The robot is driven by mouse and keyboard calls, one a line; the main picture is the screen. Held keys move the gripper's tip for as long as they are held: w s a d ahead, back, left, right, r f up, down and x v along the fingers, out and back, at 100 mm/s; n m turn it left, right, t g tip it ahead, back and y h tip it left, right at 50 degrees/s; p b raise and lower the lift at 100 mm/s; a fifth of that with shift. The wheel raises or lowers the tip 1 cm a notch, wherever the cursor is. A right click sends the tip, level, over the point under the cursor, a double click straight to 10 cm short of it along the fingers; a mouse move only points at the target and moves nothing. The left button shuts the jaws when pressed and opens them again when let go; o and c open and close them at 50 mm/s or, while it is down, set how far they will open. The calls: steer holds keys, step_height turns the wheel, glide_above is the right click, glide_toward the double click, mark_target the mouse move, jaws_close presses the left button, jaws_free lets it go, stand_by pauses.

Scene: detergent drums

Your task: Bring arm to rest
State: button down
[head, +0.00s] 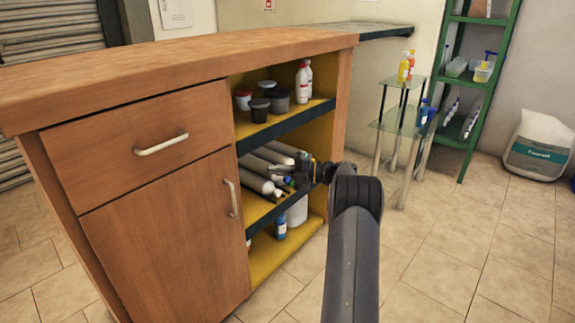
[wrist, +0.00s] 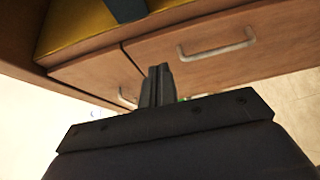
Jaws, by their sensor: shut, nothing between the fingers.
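My arm (head: 352,240) reaches forward from the bottom of the head view, beside the open shelf end of a wooden counter. My gripper (head: 290,172) is in front of the middle shelf, overlapping the grey cylinders there in the picture. In the wrist view my gripper (wrist: 156,85) has its two dark fingers together, with nothing between them. Behind the fingers are the wooden counter's drawer and door fronts. How far the fingertips are from the shelf contents is hard to tell.
The wooden counter (head: 150,120) stands close on the left. Its shelves hold dark cups (head: 278,100), white bottles (head: 302,83) and grey cylinders (head: 258,183). A glass side table (head: 400,125), a green rack (head: 476,110) and a white sack (head: 538,146) stand at right. The tiled floor at front right is clear.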

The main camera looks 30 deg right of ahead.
steer(key=shift+w+d+p, duration=0.15)
steer(key=shift+d, duration=0.8)
steer(key=shift+w+d+p, duration=0.1)
steer(key=shift+d+p, duration=0.05)
steer(key=shift+d, duration=0.8)
steer(key=shift+a, duration=0.1)
